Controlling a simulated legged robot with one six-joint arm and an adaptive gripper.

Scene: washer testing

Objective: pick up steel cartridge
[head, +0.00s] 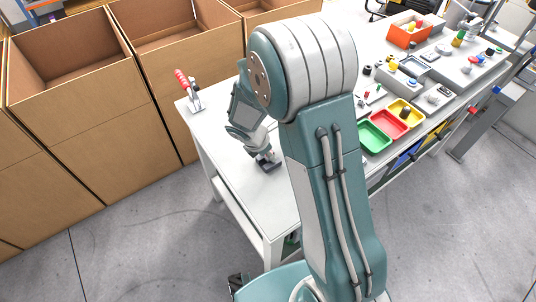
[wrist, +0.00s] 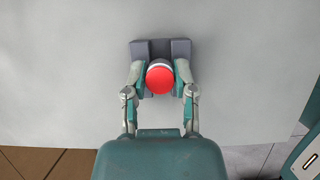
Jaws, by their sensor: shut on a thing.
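In the wrist view the steel cartridge (wrist: 159,79) shows end-on as a round red top with a pale rim. My gripper (wrist: 160,83) is shut on it, one finger on each side. A dark grey block (wrist: 181,48) with a gap in its middle lies behind and beside the cartridge on the table. In the head view my gripper (head: 264,157) is low over the white table, at the dark block (head: 269,167). The cartridge is hard to make out there. I cannot tell whether it still touches the block.
A red-handled clamp (head: 188,90) stands at the table's far left corner. Green (head: 373,138), red (head: 390,124) and yellow (head: 408,119) trays lie to the right, with small parts beyond. Large cardboard boxes (head: 70,115) stand on the left. The tabletop (head: 232,175) around my gripper is clear.

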